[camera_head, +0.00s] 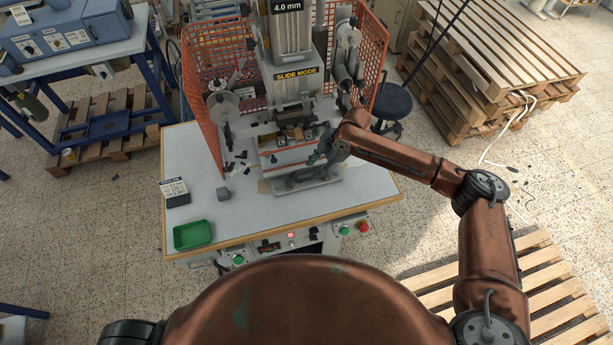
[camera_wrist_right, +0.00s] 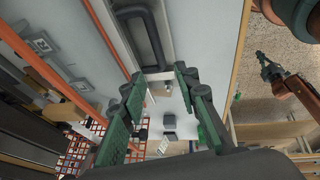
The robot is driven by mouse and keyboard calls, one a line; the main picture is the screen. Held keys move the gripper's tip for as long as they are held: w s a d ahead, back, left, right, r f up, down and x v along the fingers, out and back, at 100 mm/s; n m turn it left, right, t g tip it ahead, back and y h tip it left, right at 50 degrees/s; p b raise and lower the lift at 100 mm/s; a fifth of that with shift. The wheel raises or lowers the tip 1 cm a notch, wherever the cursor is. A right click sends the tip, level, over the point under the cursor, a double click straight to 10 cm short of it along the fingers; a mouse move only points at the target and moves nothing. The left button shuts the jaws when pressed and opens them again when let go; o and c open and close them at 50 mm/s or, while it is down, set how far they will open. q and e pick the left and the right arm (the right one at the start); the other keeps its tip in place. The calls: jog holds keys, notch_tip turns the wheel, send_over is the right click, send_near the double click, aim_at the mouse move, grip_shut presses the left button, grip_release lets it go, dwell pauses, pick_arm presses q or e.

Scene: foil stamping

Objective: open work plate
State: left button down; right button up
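The work plate (camera_head: 327,172) is a grey plate at the front foot of the stamping press (camera_head: 292,90) labelled "SLIDE MODE". A dark grey bar handle (camera_head: 290,182) runs along its front; it also shows as a U-shaped bar in the right wrist view (camera_wrist_right: 150,35). My right gripper (camera_head: 318,157) reaches in from the right, just above the plate near the handle. In the right wrist view its green fingers (camera_wrist_right: 158,80) are spread, with the handle ahead of the tips and nothing between them. My left gripper (camera_wrist_right: 268,68) shows small at the right of that view; its fingers are unclear.
An orange mesh guard (camera_head: 208,100) surrounds the press at the sides. A green tray (camera_head: 193,235) and a small labelled display (camera_head: 175,192) stand on the table's left (camera_head: 235,212). Buttons line the front edge. The table's front middle is clear.

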aim_at(304, 179)
jog(key=p+x, duration=0.2)
jog(key=x, duration=0.5)
jog(key=shift+f, duration=0.3)
jog(key=shift+a, duration=0.1)
grip_shut()
dwell(0.3)
